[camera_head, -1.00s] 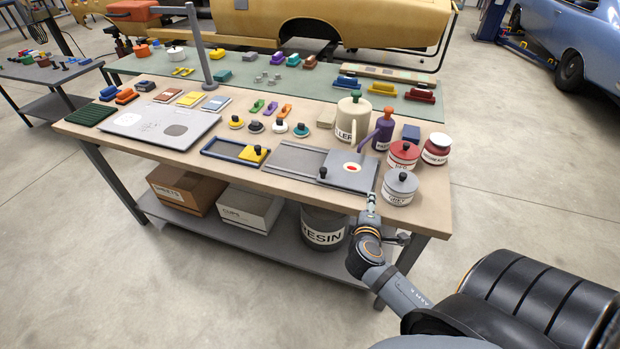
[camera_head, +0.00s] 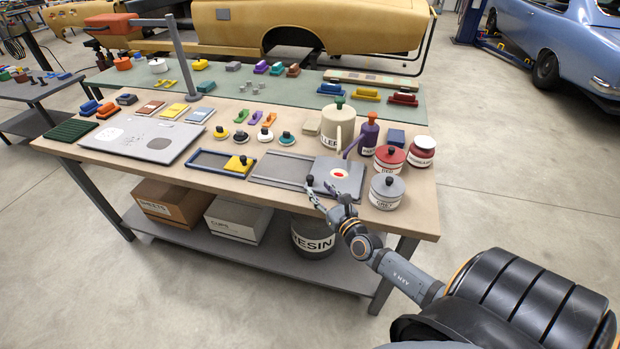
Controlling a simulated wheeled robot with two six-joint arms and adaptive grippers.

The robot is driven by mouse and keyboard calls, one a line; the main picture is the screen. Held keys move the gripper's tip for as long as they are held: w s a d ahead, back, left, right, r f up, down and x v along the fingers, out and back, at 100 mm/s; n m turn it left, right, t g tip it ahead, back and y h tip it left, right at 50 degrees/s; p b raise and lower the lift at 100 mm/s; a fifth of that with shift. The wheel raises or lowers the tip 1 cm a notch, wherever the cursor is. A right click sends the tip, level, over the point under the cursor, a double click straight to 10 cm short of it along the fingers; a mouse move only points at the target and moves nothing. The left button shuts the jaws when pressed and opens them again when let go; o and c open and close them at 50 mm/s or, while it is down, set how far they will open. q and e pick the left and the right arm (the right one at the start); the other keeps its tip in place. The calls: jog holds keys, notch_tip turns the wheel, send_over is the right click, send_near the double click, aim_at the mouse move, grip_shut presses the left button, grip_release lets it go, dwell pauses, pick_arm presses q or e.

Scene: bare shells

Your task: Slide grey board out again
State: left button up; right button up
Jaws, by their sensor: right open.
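The grey board (camera_head: 351,177) lies flat at the right end of a long grey tray (camera_head: 280,168), near the bench's front edge. It carries a white patch with a red blob, and a black knob stands at its left edge. My right gripper (camera_head: 318,190) is open and reaches in from the front right. Its fingers are by the knob and the board's front left corner. I cannot tell whether they touch it. My left gripper is not in view.
A grey tin (camera_head: 386,192), a red tin (camera_head: 390,158) and a purple bottle (camera_head: 369,133) crowd the board's right and rear. A blue frame (camera_head: 208,168) with a yellow block lies left of the tray. The bench's front edge (camera_head: 250,198) is clear.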

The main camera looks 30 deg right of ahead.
aim_at(312, 180)
jog(key=w, duration=0.4)
jog(key=w+b, duration=0.1)
jog(key=w, duration=0.2)
jog(key=shift+w+d+f, duration=0.1)
jog(key=shift+d, duration=0.2)
grip_shut()
